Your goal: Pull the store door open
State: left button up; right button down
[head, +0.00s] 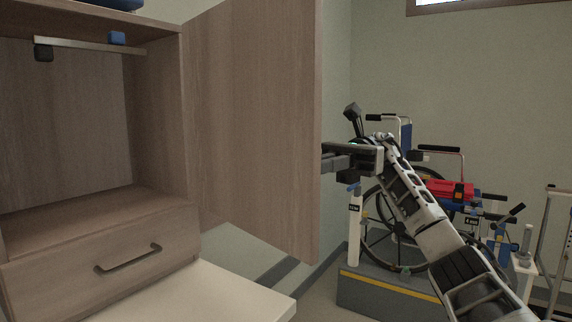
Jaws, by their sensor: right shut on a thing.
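The wooden store door (255,110) stands swung open from the cabinet (158,110), with its broad face towards me. The cabinet's upper compartment is open to view and looks empty below a short rail. My right gripper (328,157) is at the door's free right edge, about mid-height, with its fingers pointing left. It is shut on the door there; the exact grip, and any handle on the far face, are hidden. My left gripper is out of view.
A drawer (110,265) with a bar handle is below the compartment. A pale surface (215,295) juts out below the door. A wheelchair (400,215) and a red item (445,188) stand at the right, on or behind a grey platform (370,292) with a yellow stripe.

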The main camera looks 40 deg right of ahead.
jog(key=shift+w+d, duration=0.25)
jog(key=shift+d, duration=0.35)
jog(key=shift+w+d, duration=0.2)
jog(key=shift+d, duration=0.4)
jog(key=c, duration=1.6)
grip_release()
jog(key=shift+a, duration=0.1)
jog(key=shift+c, duration=0.2)
jog(key=shift+o, duration=0.8)
jog(key=shift+w+a+f, duration=0.1)
jog(key=shift+w, duration=0.3)
jog(key=shift+s, duration=0.15)
